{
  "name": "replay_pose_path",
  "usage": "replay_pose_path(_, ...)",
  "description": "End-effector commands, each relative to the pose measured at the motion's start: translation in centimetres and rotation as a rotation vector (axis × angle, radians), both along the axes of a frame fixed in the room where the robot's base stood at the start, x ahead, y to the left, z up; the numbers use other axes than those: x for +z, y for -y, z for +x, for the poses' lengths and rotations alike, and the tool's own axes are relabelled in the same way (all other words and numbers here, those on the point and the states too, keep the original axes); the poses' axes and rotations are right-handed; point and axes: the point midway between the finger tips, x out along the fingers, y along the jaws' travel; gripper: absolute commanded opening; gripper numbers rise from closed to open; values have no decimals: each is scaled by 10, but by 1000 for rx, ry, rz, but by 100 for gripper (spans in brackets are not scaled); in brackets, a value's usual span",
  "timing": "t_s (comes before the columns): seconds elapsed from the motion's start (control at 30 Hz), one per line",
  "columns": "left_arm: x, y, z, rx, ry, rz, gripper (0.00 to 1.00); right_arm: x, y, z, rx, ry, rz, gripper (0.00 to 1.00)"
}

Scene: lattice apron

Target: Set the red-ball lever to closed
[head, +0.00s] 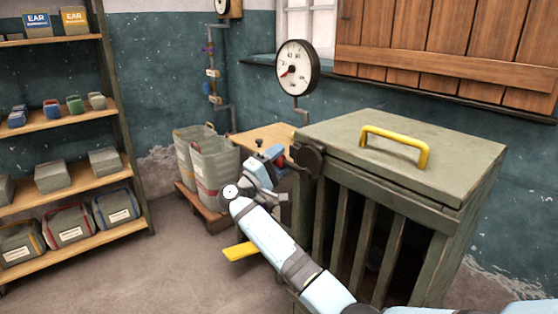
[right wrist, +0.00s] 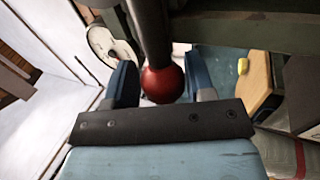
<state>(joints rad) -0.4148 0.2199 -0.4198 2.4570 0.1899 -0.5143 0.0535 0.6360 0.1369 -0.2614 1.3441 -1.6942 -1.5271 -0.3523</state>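In the right wrist view the lever's red ball (right wrist: 162,82) sits at the end of a dark rod (right wrist: 149,35) that comes in from the top. My right gripper (right wrist: 161,80) is open, with one blue finger on each side of the ball. Whether either finger touches it is hard to tell. In the head view my right gripper (head: 276,158) is beside the upper left corner of the green slatted cabinet (head: 400,152), near a dark round fitting (head: 308,157). The lever is mostly hidden there, and its setting cannot be read. My left gripper is out of view.
The cabinet has a yellow handle (head: 395,146) on top. A wooden table (head: 262,137) and grey sacks (head: 214,165) stand behind my gripper. A gauge (head: 297,67) rises behind the cabinet. Loaded shelves (head: 75,178) stand left, with bare floor (head: 165,255) between.

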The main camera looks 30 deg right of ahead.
Motion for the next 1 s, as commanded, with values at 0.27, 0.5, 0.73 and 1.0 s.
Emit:
replay_pose_path(0.27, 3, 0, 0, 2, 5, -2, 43, -4, -9, -1, 2, -3, 1, 50)
replay_pose_path(0.5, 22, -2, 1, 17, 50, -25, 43, -21, -54, -6, 4, -5, 2, 50)
replay_pose_path(0.73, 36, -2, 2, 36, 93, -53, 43, -41, -99, -13, 2, -4, 1, 50)
replay_pose_path(1.0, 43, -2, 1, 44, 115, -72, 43, -52, -125, -17, 0, -1, 0, 50)
